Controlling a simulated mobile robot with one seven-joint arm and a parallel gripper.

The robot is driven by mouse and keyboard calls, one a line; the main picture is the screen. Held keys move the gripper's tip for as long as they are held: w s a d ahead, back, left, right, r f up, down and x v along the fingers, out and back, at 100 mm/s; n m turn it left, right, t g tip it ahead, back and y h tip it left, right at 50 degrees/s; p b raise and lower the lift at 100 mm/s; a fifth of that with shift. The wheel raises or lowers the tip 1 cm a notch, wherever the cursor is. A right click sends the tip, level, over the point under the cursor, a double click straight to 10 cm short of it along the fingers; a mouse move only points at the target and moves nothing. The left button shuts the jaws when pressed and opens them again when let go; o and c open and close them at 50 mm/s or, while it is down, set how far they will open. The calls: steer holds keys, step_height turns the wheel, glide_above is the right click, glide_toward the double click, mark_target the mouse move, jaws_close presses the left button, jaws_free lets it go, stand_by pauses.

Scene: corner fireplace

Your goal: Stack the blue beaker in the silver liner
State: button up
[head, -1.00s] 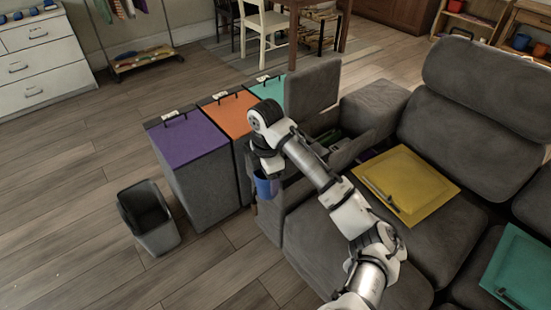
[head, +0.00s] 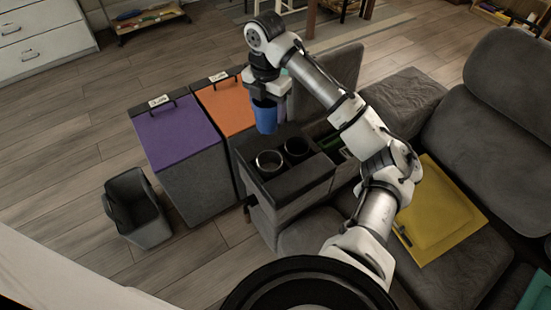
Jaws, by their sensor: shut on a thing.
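My gripper (head: 266,92) is shut on the blue beaker (head: 265,118), which hangs below it roughly upright. The beaker is in the air above the back edge of the sofa's armrest console. The silver liner (head: 269,161) is a round opening with a bright metal rim in the console top, below the beaker in the picture. A gap shows between the beaker and the liner. The fingers are small in this view, and the inside of the liner is dark.
A second, dark round holder (head: 297,149) is right of the liner in the console (head: 302,183). Bins with purple (head: 175,135) and orange (head: 227,107) lids stand to the left. A grey open bin (head: 137,208) is on the floor.

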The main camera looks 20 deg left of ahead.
steer(key=shift+w+f, duration=0.1)
steer(key=shift+w, duration=0.15)
step_height(320, 180, down, 20)
steer(key=shift+r, duration=0.2)
steer(key=shift+f, duration=0.1)
steer(key=shift+f+b, duration=0.45)
steer(key=shift+s, duration=0.1)
steer(key=o, duration=1)
steer(key=shift+f, duration=0.2)
steer(key=shift+r, duration=0.1)
